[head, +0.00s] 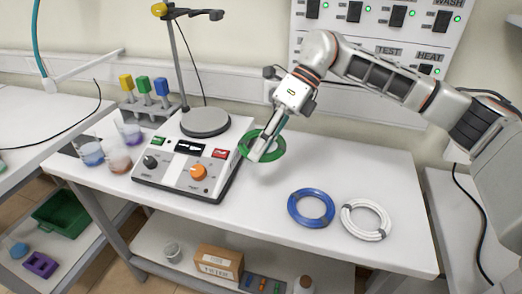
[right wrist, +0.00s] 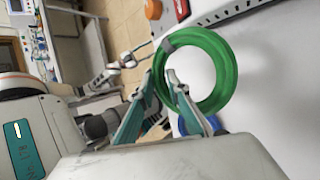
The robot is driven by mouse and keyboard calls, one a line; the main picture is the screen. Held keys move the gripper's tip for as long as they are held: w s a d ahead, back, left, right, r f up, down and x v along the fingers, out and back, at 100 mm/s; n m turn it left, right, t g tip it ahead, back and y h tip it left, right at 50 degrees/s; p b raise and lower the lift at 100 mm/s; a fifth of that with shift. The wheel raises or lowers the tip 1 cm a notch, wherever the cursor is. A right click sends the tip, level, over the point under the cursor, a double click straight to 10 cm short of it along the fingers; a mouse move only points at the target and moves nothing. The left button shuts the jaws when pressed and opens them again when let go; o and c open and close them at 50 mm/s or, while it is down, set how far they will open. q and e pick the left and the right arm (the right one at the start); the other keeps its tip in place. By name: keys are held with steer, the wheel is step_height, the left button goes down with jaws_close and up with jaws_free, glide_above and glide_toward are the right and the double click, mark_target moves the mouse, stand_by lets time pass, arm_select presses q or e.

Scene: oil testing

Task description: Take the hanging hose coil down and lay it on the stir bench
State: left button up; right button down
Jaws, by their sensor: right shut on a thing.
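A green hose coil (head: 277,152) is held above the stir bench (head: 340,165), just right of the stirrer. My right gripper (head: 258,153) reaches down from the right and is shut on the coil's near left side. In the right wrist view the ring of the green coil (right wrist: 231,65) stands beyond the fingertips of my right gripper (right wrist: 164,72). A gap between coil and bench top is hard to judge. My left gripper is outside the head view; a small, distant arm (right wrist: 103,78) in the right wrist view may be mine, its jaws unclear.
A blue coil (head: 311,222) and a white coil (head: 366,234) lie at the bench's front right. Bare bench lies right and behind the coils.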

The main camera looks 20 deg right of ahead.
step_height(320, 180, down, 5)
steer(key=b, duration=0.2)
steer(key=shift+r+b, duration=0.1)
steer(key=shift+b, duration=0.25)
steer(key=shift+f+b, duration=0.6)
steer(key=shift+f, duration=1.4)
arm_select(q)
steer(key=f, duration=0.3)
steer(key=shift+a+f, duration=0.15)
steer(key=shift+a, duration=0.15)
arm_select(e)
steer(key=c, duration=1.9)
jaws_free()
arm_select(q)
steer(key=shift+f, duration=0.15)
arm_select(e)
steer(key=shift+o, duration=0.3)
arm_select(q)
steer(key=shift+s, duration=0.1)
